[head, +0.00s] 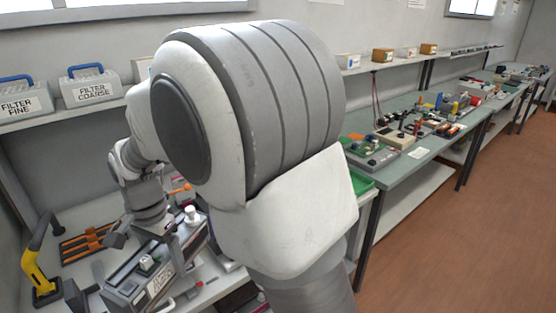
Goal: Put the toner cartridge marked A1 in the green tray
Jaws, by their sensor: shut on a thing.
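My gripper (150,232) is at the lower left, pointing down over the bench next to a grey device with a white label. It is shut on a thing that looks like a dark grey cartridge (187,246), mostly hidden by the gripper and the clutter. I cannot read an A1 mark on it. The green tray (361,183) shows only as a strip at the right of my arm, on the bench; my large arm joint hides the rest of it. The gripper is well to the left of the tray.
The grey labelled device (150,283) stands under the gripper. A yellow-and-black handled tool (42,268) and an orange-and-black rack (88,243) are on the left. Filter boxes (92,88) sit on the shelf behind. A cluttered green-topped bench (418,153) runs right; the floor beside it is clear.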

